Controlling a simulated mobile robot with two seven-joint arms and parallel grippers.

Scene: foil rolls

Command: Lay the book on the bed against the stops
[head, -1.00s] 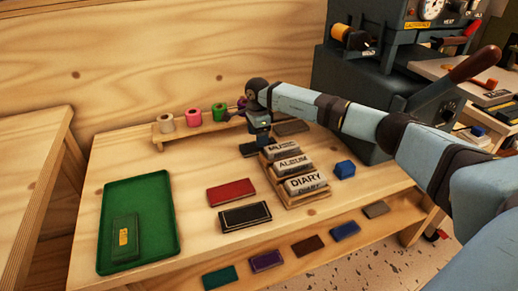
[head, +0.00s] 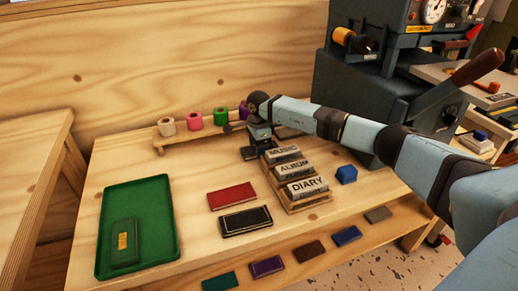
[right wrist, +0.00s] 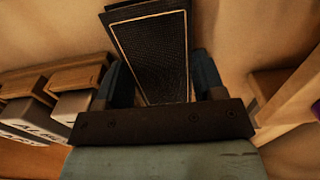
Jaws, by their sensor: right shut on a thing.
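A dark book with a thin gold border (right wrist: 150,45) lies between the two fingers of my right gripper (right wrist: 163,85) in the right wrist view. In the head view, my right gripper (head: 259,139) is low at the back of the wooden table, shut on this book. The arm and gripper hide much of it there; a dark edge (head: 248,154) shows beside the fingers. I cannot clearly make out the bed or its stops. A dark grey press (head: 352,110) stands at the right. My left gripper is not in view.
A wooden rack (head: 318,203) with blocks marked MUSIC, ALBUM and DIARY stands just in front of the gripper. A red book (head: 231,196), a black book (head: 245,220), a green tray (head: 170,240) and a blue block (head: 346,174) lie around. Coloured rolls (head: 194,121) stand behind.

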